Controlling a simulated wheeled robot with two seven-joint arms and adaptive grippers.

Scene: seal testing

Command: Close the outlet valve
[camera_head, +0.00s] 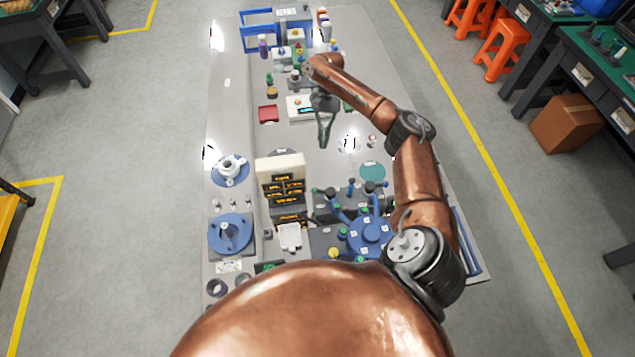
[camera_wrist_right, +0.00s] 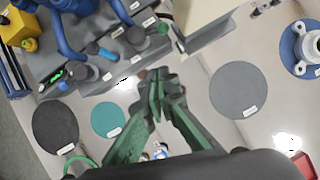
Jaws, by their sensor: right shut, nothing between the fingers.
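The test rig with blue pipes (camera_head: 371,232) and small valve handles stands in the lower middle of the head view. In the right wrist view its blue pipes (camera_wrist_right: 66,38) and dark labelled base are at the top left, with small blue and green handles (camera_wrist_right: 107,53). The labels are too small to read, so I cannot tell which handle is the outlet valve. My right gripper (camera_head: 324,143) is shut and empty, over the table beyond the rig. Its green-grey fingers (camera_wrist_right: 158,85) point toward the rig's edge, apart from the handles. My left gripper is out of view.
A cream block with dark labelled units (camera_head: 279,166) stands left of the rig. Flat discs, one teal (camera_head: 372,171) and one grey (camera_wrist_right: 238,90), lie on the table. A red tray (camera_head: 268,114) and a white scale are farther back. Bare table lies around the fingers.

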